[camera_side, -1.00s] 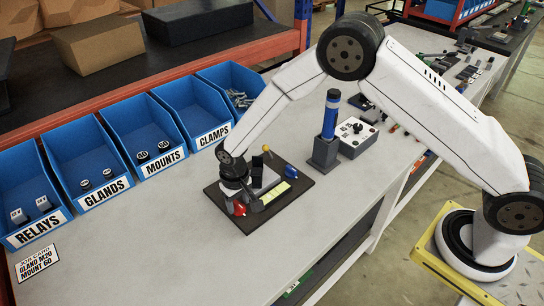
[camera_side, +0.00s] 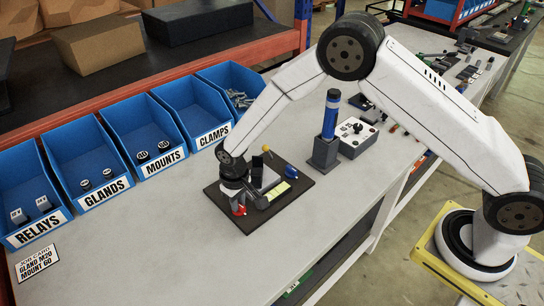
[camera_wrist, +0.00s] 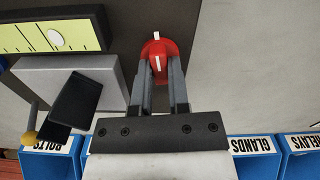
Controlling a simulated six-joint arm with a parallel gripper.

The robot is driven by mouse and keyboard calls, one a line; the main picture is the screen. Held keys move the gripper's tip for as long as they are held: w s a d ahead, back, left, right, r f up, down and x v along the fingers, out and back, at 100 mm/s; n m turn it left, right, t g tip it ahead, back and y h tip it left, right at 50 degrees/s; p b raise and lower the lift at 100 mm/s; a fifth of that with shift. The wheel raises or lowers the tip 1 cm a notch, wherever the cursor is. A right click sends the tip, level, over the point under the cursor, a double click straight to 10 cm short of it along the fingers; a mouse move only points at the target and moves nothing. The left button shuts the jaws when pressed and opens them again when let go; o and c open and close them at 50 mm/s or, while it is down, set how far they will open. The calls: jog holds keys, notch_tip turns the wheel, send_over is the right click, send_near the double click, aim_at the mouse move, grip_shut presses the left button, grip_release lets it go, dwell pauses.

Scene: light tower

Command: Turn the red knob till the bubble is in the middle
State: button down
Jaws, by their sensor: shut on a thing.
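The red knob (camera_wrist: 157,50) sits between my gripper's (camera_wrist: 160,72) fingertips in the wrist view, and the gripper is shut on it. A white stripe shows on its top. In the side view the red knob (camera_side: 238,210) shows at the front corner of the dark base plate (camera_side: 300,183), partly hidden by my gripper. The yellow-green level vial (camera_wrist: 20,40) is at the upper left of the wrist view, its left end cut off. Its white oval bubble (camera_wrist: 55,37) lies among thin dark marks. The vial (camera_side: 274,192) is too small to read in the side view.
A blue knob (camera_side: 291,171) is at the plate's far right corner. Blue bins (camera_side: 85,165) line the back. A lamp tower (camera_side: 328,130) stands right.

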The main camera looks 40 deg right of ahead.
jog(key=n, duration=0.6)
jog(key=shift+n, duration=0.4)
jog(key=n, duration=0.6)
jog(key=shift+n, duration=0.3)
jog(key=c, duration=0.6)
grip_release()
jog(key=shift+r, duration=3.95)
